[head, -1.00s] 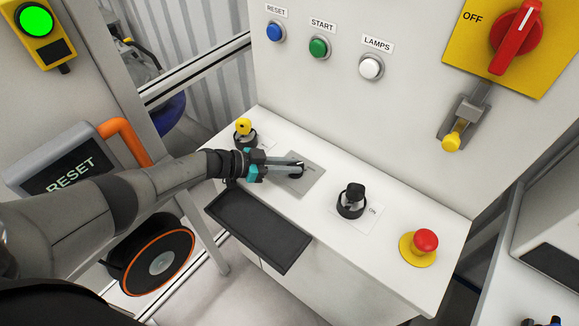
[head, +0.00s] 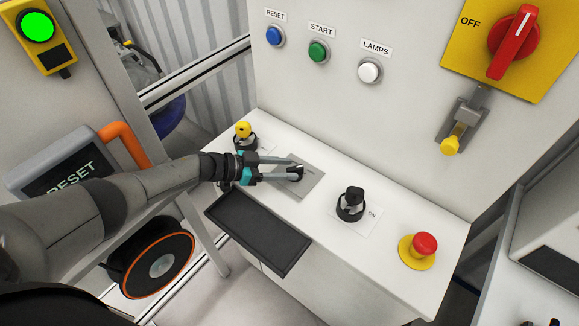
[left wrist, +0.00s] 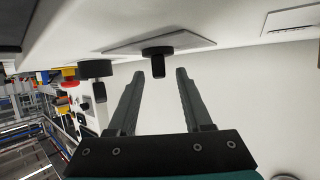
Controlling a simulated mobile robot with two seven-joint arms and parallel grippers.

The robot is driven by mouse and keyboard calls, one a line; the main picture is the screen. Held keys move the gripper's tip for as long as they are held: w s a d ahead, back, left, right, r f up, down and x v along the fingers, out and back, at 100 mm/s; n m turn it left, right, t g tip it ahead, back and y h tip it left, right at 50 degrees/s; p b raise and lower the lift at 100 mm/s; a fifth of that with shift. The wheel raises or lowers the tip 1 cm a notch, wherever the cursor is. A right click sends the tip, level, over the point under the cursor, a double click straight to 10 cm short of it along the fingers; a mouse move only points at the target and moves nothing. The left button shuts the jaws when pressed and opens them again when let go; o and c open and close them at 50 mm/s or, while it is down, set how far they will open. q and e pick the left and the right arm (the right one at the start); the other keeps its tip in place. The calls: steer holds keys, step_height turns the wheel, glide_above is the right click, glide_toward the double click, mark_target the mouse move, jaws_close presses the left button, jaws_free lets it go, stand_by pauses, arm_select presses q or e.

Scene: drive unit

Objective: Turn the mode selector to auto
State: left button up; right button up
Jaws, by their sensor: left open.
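A small black knob (left wrist: 157,62) stands on a grey plate (head: 313,184) on the white console top; I take it as the mode selector. Its plate markings are too small to read. My left gripper (head: 293,169) reaches in from the left over the grey plate and is open. In the left wrist view its two fingers (left wrist: 159,78) stand apart, with the end of the knob's handle in the gap between their tips, clear of both. In the head view the fingers partly hide the knob. My right gripper is not in view.
Another black knob (head: 350,203) with an "ON" label and a red mushroom button (head: 424,244) stand to the right. A yellow-topped switch (head: 243,131) is behind the gripper. A black tray (head: 258,231) juts from the console front. Buttons and a red rotary switch (head: 514,42) are on the upright panel.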

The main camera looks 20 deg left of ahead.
arm_select(q)
steer(key=v, duration=0.6)
steer(key=shift+p, duration=0.35)
steer(key=shift+w, duration=0.1)
steer(key=shift+d, duration=0.1)
